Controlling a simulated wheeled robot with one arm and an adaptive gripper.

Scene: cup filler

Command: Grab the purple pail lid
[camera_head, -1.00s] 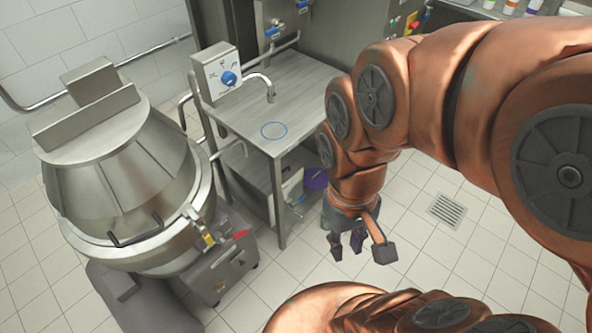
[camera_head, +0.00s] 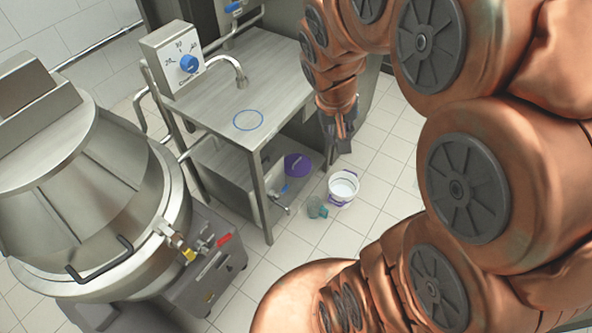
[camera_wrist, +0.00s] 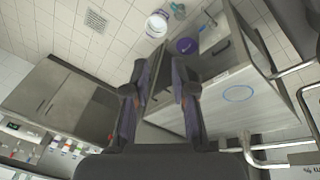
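The purple pail lid (camera_head: 297,165) is a round disc on the lower shelf of the steel table, close to the shelf's open right side. It also shows in the wrist view (camera_wrist: 187,45), beyond the fingertips and a little to the right. A white pail (camera_head: 343,188) with a purple band stands open on the floor right of the lid; it shows in the wrist view too (camera_wrist: 157,24). My gripper (camera_head: 338,150) is beside the table's right side, above and right of the lid, not touching it. Its dark fingers (camera_wrist: 160,75) are apart with nothing between them.
A teal cup (camera_head: 317,208) is on the floor left of the pail. The steel table (camera_head: 215,95), with a blue ring on top, overhangs the shelf. A table leg (camera_head: 258,197) stands left of the lid. A large steel kettle (camera_head: 90,190) is at left. Tiled floor right of the pail is clear.

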